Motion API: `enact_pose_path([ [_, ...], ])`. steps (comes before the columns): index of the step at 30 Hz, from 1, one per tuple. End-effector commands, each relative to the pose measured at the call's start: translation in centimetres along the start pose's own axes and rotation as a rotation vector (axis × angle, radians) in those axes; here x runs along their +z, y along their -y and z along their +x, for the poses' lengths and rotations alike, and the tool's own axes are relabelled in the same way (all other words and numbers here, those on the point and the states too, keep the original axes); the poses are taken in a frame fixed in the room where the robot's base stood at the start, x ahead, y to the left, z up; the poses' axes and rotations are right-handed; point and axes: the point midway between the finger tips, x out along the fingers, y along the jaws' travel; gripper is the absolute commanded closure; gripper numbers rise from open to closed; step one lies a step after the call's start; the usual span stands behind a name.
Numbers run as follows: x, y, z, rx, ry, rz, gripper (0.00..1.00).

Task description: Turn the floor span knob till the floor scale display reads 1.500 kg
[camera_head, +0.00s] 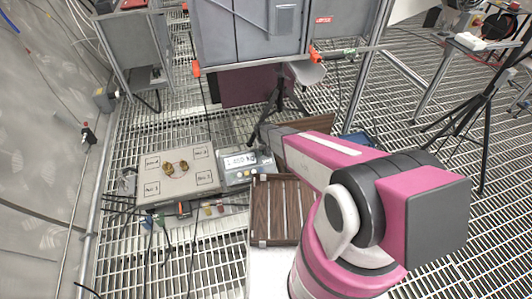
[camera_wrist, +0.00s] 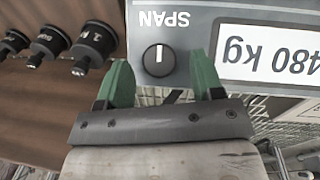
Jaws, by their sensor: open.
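The span knob (camera_wrist: 158,59) is a round black knob with a white line, on a grey panel under the upside-down word SPAN. My gripper (camera_wrist: 160,62) is open, its two green fingers on either side of the knob in the wrist view. I see no finger touching the knob; the depth between them is hard to judge. The floor scale display (camera_wrist: 268,55) shows upside down and cut off, with "480 kg" readable. In the head view the scale display (camera_head: 240,160) is small, its first digit looking like 1. My arm covers part of the area beside it.

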Motion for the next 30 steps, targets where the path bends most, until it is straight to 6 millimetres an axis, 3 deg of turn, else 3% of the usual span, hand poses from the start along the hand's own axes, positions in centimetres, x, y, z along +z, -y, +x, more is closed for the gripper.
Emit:
enact_pose_path([
  [3, 0.0, 0.0, 1.17, 0.0, 0.002, 0.0, 0.39],
  [11, 0.07, 0.01, 1.35, 0.0, 0.001, 0.0, 0.39],
  [12, 0.07, 0.01, 1.35, 0.0, 0.001, 0.0, 0.42],
  [16, 0.06, 0.01, 1.33, 0.0, 0.001, 0.0, 0.84],
  [17, 0.06, 0.01, 1.33, 0.0, 0.001, 0.0, 0.89],
  [30, 0.05, -0.11, 1.3, -0.045, 0.001, 0.066, 0.88],
])
